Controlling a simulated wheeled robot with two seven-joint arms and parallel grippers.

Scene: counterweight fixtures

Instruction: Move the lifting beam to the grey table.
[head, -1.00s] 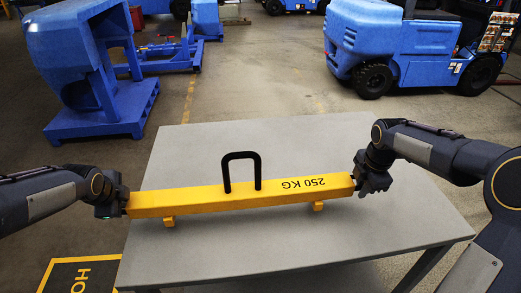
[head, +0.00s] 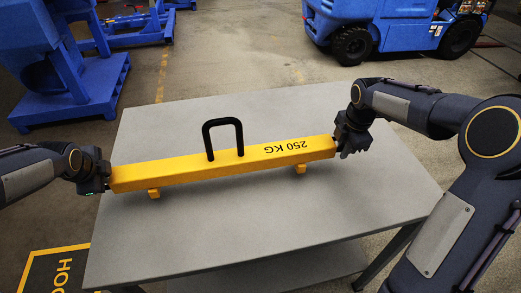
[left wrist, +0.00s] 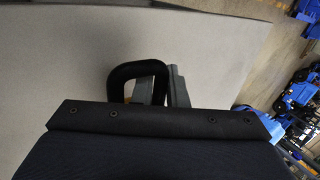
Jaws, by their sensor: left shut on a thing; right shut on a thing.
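The lifting beam (head: 200,172) is a long yellow bar with a black loop handle (head: 211,143), two small yellow feet below and upside-down "250 KG" lettering. It lies level across the grey table (head: 300,225), its left end near the table's left edge. I cannot tell whether its feet touch the top. My left gripper (head: 106,178) is shut on the beam's left end; my right gripper (head: 338,143) is shut on its right end. In the left wrist view the fingers (left wrist: 163,86) show beside the black handle (left wrist: 138,70), and most of the beam is hidden.
A blue machine on a pallet (head: 75,100) stands beyond the table at the left. A blue vehicle (head: 380,25) stands at the back right. A black floor marking with a yellow border (head: 58,275) lies at the lower left. The table top around the beam is clear.

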